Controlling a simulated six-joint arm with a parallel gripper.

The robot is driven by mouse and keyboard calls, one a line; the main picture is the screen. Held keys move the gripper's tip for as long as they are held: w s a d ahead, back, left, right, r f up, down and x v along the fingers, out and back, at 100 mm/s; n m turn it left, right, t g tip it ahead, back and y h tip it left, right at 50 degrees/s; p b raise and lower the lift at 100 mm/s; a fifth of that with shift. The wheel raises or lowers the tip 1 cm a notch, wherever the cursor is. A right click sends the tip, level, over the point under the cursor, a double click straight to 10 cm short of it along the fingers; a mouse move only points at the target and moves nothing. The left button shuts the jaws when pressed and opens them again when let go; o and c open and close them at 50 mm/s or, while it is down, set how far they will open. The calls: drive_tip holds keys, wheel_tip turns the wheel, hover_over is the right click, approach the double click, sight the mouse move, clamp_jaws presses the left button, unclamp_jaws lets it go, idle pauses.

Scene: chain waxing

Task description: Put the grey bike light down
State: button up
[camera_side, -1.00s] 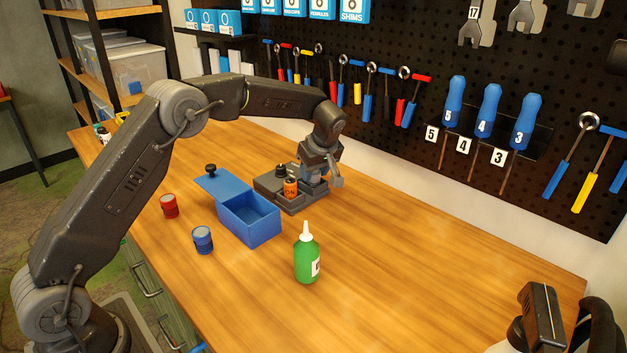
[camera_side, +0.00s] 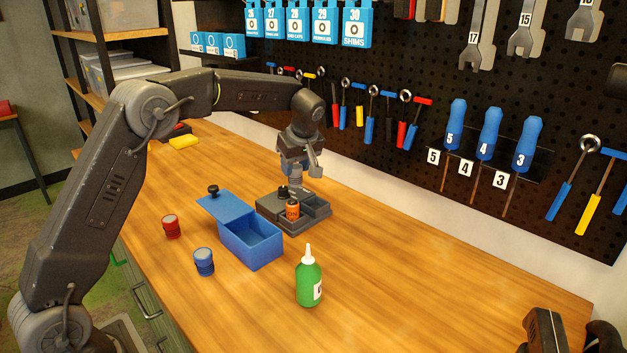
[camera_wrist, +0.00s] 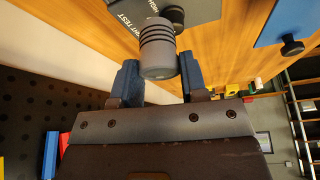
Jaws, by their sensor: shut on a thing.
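The grey bike light (camera_wrist: 158,55), a short cylinder with dark rings, is between the blue fingertips of my gripper (camera_wrist: 155,80) in the wrist view. In the side view my gripper (camera_side: 296,182) points down over the back of the dark grey tray (camera_side: 309,226). The light is hard to make out there. An orange cylinder (camera_side: 292,210) stands in the tray, just in front of the gripper. The wrist view shows a dark lettered surface (camera_wrist: 115,20) beyond the light. I cannot tell the gap between the light and the tray.
A blue box (camera_side: 265,250) with its lid (camera_side: 226,208) slid aside stands left of the tray. A red can (camera_side: 171,227), a blue can (camera_side: 204,263) and a green bottle (camera_side: 309,284) stand nearby. The tool wall (camera_side: 400,150) is behind.

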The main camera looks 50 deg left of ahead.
drive_tip(key=s+a+r+n, duration=0.1)
drive_tip(key=s+a+r, duration=0.2)
drive_tip(key=s+a, duration=0.6)
drive_tip(key=s+a+r+n, duration=0.1)
drive_tip(key=s+a+r, duration=0.25)
drive_tip(key=s, duration=0.85)
drive_tip(key=s+d+f+n+g, duration=0.1)
drive_tip(key=s+f, duration=0.1)
drive_tip(key=s, duration=0.7)
drive_tip(key=s+d+f+n+g, duration=0.1)
drive_tip(key=s+f+n, duration=0.1)
drive_tip(key=s, duration=0.6)
drive_tip(key=w+d+f, duration=0.1)
drive_tip(key=w+f, duration=0.1)
drive_tip(key=w, duration=0.1)
drive_tip(key=w+d+f, duration=0.2)
drive_tip(key=w, duration=0.1)
drive_tip(key=w+d+f, duration=0.2)
drive_tip(key=w+f, duration=0.1)
drive_tip(key=shift+w+d, duration=0.2)
drive_tip(key=shift+w, duration=0.15)
drive_tip(key=shift+f, duration=2)
drive_tip(key=shift+f, duration=0.2)
